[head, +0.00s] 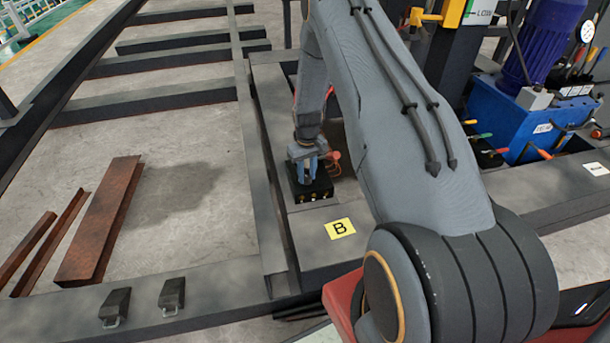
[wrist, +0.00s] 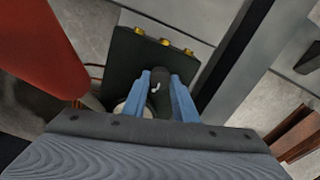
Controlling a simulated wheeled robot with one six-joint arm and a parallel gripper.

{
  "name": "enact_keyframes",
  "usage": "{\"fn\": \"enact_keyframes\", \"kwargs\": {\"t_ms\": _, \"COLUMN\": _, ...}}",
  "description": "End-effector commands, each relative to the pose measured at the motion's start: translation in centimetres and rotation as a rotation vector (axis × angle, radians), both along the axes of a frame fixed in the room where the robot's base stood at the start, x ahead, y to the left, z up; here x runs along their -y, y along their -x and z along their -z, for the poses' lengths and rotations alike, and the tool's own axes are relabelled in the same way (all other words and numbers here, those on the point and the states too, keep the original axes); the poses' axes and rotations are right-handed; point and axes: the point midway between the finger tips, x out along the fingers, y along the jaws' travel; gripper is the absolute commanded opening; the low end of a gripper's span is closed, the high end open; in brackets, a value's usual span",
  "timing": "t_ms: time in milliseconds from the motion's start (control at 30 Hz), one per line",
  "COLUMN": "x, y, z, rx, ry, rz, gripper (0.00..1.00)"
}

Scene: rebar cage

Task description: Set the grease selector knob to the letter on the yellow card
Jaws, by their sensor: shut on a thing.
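The yellow card (head: 340,229) lies flat on the grey steel beam and shows a black letter B. The grease selector is a dark box (head: 313,193) just behind the card, with several brass fittings along its front edge. In the wrist view the box (wrist: 127,48) shows its brass fittings at the far side. My gripper (head: 307,176) points down over the box. Its blue fingers (wrist: 160,88) are shut on the dark knob (wrist: 158,75), which has a small white mark on top. Letters on the box are not readable.
A red-orange part (head: 333,160) stands right beside the box, close to my gripper. A blue hydraulic unit (head: 530,125) stands at right. Rusty steel channels (head: 100,220) lie on the floor at left. The beam around the card is clear.

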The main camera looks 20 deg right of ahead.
Motion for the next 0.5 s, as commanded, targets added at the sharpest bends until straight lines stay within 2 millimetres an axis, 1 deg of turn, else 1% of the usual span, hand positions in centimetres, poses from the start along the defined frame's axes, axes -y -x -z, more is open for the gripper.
{"fn": "enact_keyframes", "kwargs": {"t_ms": 167, "x": 0.02, "y": -0.01, "z": -0.01, "rx": 0.0, "ry": 0.0, "rz": -0.001, "gripper": 0.03}}
{"fn": "enact_keyframes", "kwargs": {"t_ms": 200, "x": 0.02, "y": -0.01, "z": -0.02, "rx": 0.0, "ry": 0.0, "rz": -0.001, "gripper": 0.29}}
{"fn": "enact_keyframes", "kwargs": {"t_ms": 300, "x": 0.02, "y": -0.01, "z": -0.02, "rx": 0.0, "ry": 0.0, "rz": -0.001, "gripper": 0.44}}
{"fn": "enact_keyframes", "kwargs": {"t_ms": 500, "x": 0.01, "y": -0.01, "z": -0.01, "rx": 0.0, "ry": 0.0, "rz": -0.001, "gripper": 0.44}}
